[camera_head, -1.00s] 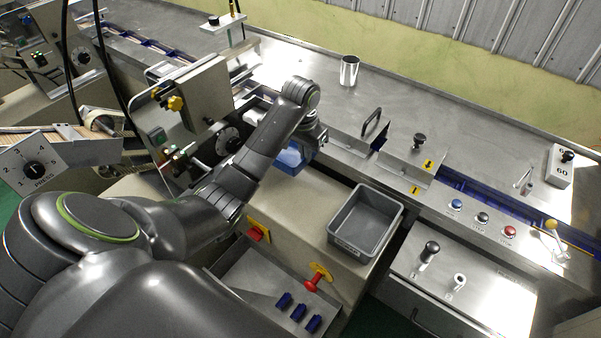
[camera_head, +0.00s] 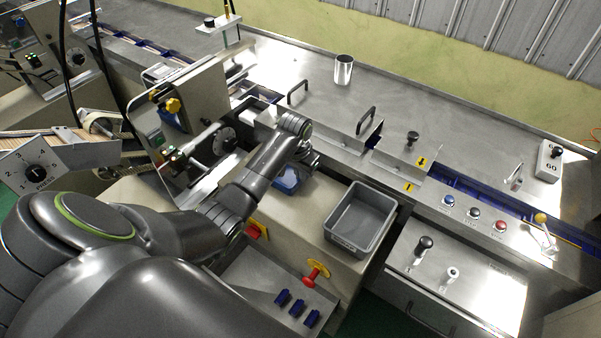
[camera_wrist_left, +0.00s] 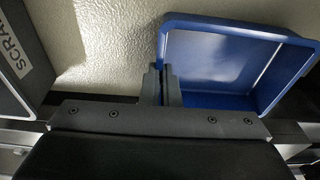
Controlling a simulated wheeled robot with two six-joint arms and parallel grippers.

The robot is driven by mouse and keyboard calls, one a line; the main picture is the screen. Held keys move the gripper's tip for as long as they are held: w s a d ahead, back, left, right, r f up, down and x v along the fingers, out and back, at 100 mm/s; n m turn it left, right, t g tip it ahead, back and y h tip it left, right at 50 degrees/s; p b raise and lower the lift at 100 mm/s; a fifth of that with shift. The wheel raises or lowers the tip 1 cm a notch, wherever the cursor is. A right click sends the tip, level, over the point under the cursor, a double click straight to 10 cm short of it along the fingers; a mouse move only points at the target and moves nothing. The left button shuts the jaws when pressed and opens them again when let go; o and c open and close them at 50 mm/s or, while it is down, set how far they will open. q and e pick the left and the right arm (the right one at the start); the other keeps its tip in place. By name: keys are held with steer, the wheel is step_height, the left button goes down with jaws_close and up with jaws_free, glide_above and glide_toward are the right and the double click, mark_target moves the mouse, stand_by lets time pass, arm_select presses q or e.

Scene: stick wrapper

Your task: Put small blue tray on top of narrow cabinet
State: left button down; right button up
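The small blue tray (camera_head: 288,181) shows partly below my left gripper (camera_head: 312,162) in the head view; the arm hides part of it. In the left wrist view the tray (camera_wrist_left: 215,62) lies at the right. My left gripper's fingers (camera_wrist_left: 162,84) are close together, with the tray's near-left wall between them. A narrow cream cabinet top (camera_head: 310,222) is under and beside the tray; it also shows in the wrist view (camera_wrist_left: 115,40). I cannot tell whether the tray touches it. My right gripper is not in view.
A grey bin (camera_head: 348,243) stands on the cream top right of the tray; its SCRAP label shows in the wrist view. A machine with knobs (camera_head: 205,95) stands left of the arm. A red knob (camera_head: 316,272) sits in front. Cream surface between tray and bin is clear.

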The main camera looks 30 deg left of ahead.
arm_select(q)
steer(key=c, duration=1.7)
jaws_free()
steer(key=shift+s+r+b, duration=0.1)
steer(key=shift+s+r, duration=0.15)
steer(key=shift+r, duration=1.8)
steer(key=shift+s+r+b, duration=0.15)
steer(key=shift+s+r, duration=0.1)
steer(key=shift+r, duration=1.75)
steer(key=shift+s+r+b, duration=0.1)
steer(key=shift+s+r, duration=0.15)
steer(key=shift+r, duration=1.8)
